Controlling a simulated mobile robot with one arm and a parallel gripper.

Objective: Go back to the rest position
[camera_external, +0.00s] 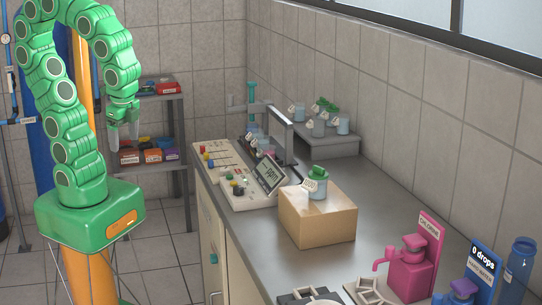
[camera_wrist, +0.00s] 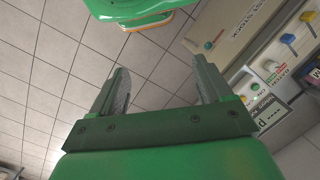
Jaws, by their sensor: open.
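My gripper (camera_external: 124,129) hangs at the end of my green arm at the left of the external view. It points down over the floor, left of the bench and in front of the shelf rack. In the wrist view my gripper (camera_wrist: 160,88) has its two fingers apart, with only floor tiles between them. It is open and holds nothing. My arm is arched high above its green base.
The steel bench (camera_external: 265,240) runs along the right wall. It carries a control panel (camera_external: 228,172), a cardboard box (camera_external: 318,217) with a green-lidded jar (camera_external: 317,182), and a pink dispenser (camera_external: 412,268). A shelf rack (camera_external: 184,140) stands behind my arm. The floor (camera_external: 165,250) between is clear.

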